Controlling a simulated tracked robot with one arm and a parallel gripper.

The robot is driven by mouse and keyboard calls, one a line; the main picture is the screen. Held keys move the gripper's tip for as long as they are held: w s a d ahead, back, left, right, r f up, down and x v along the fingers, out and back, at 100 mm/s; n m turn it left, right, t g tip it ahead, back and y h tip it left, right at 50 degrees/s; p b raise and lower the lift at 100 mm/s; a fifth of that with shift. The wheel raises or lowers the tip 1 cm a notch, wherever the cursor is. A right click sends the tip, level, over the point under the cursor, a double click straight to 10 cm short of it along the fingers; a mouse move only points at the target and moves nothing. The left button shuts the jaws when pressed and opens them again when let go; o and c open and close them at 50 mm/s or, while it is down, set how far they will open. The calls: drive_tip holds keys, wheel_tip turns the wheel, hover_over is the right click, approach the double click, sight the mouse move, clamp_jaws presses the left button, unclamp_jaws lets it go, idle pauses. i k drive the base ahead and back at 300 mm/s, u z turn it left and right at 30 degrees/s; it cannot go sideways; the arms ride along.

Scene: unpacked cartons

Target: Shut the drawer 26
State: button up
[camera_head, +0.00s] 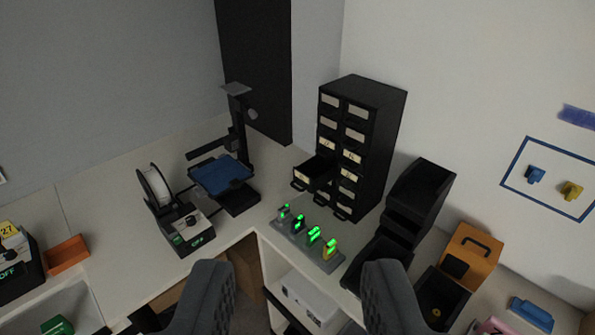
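A tall black drawer cabinet (380,130) with two columns of small labelled drawers stands on the corner counter, right of centre. A drawer (313,172) in its left column, lower half, is pulled out toward the left. Drawer fronts just below it also show, but I cannot tell how far these stand out. The labels are too small to read, so I cannot tell which drawer is 26. My gripper (297,267) is open and empty, its two grey fingers wide apart at the bottom edge, well short of the cabinet.
A small rack with green-lit items (308,240) stands in front of the cabinet. A 3D printer (220,175) is to the left. Black bins (420,190) and an orange box (470,258) stand right.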

sight(312, 174)
drive_tip(key=i, duration=0.25)
drive_tip(key=u, duration=0.5)
drive_tip(key=k, duration=1.25)
drive_tip(key=u, duration=0.65)
drive_tip(key=i, duration=1.1)
drive_tip(key=z, duration=0.75)
drive_tip(key=i, duration=1.15)
drive_tip(key=z, duration=0.7)
